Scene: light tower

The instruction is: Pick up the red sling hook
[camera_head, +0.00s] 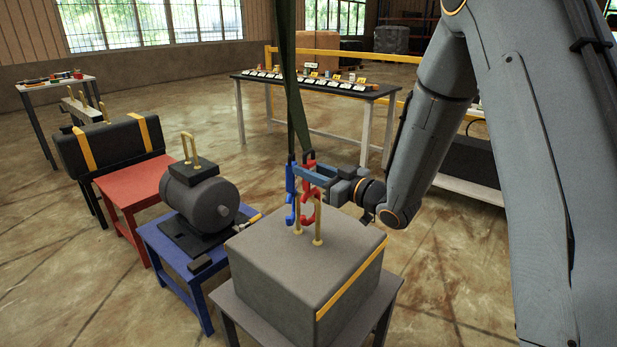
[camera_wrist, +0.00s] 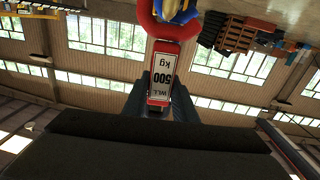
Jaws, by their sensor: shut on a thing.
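The red sling hook (camera_head: 307,214) hangs upright on a green strap (camera_head: 291,80) just above the grey box. The blue hook (camera_head: 290,205) hangs right beside it on its left. My gripper (camera_head: 312,176) reaches in from the right at the upper part of the red hook. In the wrist view, my gripper's fingers (camera_wrist: 161,98) are closed on the hook's red-edged white label (camera_wrist: 163,72), marked 500 kg, with a red loop beyond it. I cannot tell whether the red hook touches the brass lifting eyes (camera_head: 318,228) on the box.
The grey box (camera_head: 285,270) with a yellow band stands on a stand in front. Left of it are a grey motor (camera_head: 200,197) on a blue table and a black case (camera_head: 112,145) by a red table (camera_head: 132,188). A long table (camera_head: 300,84) stands behind.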

